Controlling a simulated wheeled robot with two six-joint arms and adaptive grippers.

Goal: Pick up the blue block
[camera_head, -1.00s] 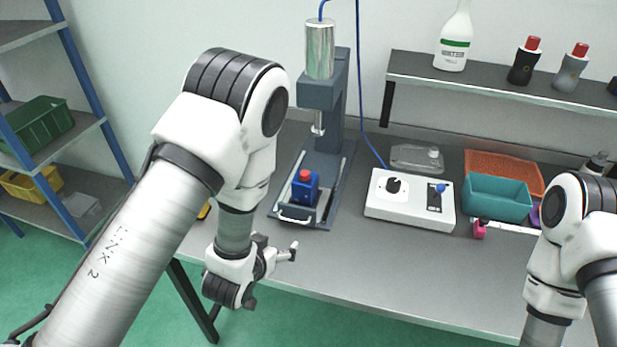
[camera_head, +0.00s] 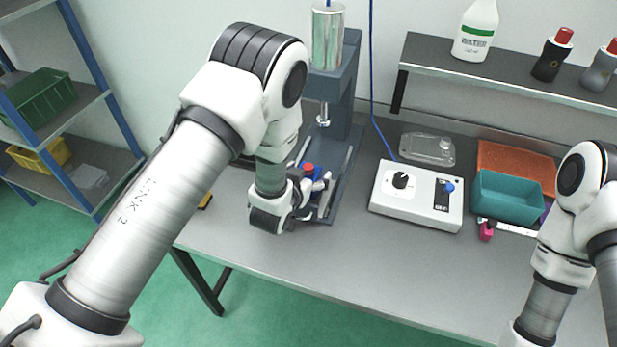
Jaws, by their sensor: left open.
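The left gripper is open. I cannot tell whether a finger touches the block. The lower part of the block is hidden behind the gripper. My right arm (camera_head: 570,240) shows at the right edge, but its gripper is out of view.
A white control box (camera_head: 415,205) with a black knob and blue button stands right of the press. A teal bin (camera_head: 508,198), an orange tray (camera_head: 515,158) and a pink item (camera_head: 486,232) are farther right. A shelf (camera_head: 500,85) holds bottles. The front of the table is clear.

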